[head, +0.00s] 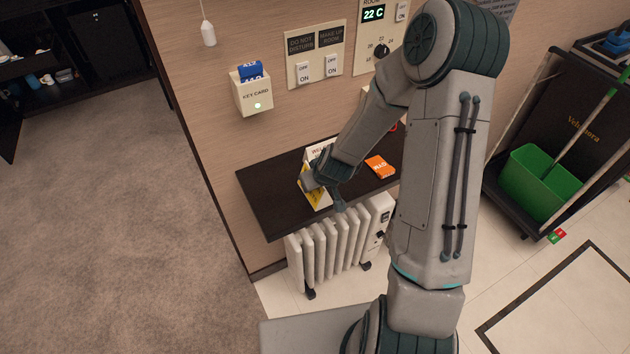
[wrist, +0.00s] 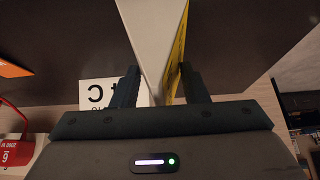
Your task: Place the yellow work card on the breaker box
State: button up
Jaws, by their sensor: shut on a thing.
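The yellow work card (head: 313,194) stands tilted at the front of the dark wall shelf (head: 265,193), against a white piece. My gripper (head: 322,190) is at the card, with its fingers on either side. In the wrist view, the card shows as a thin yellow strip (wrist: 178,62) by the right finger. A white wedge (wrist: 150,30) is also between the fingers of my gripper (wrist: 158,88). I cannot tell whether the white part belongs to the card. My forearm hides part of the shelf. I cannot pick out the breaker box.
A white sign (head: 318,150) and an orange card (head: 380,167) are on the shelf. A key card holder (head: 253,97), switches (head: 317,67) and a thermostat (head: 374,38) are on the wall. A white radiator (head: 330,245) stands below. A cart with a green bucket (head: 540,178) is at right.

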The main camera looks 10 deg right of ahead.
jog(key=o, duration=1)
jog(key=shift+c, duration=0.2)
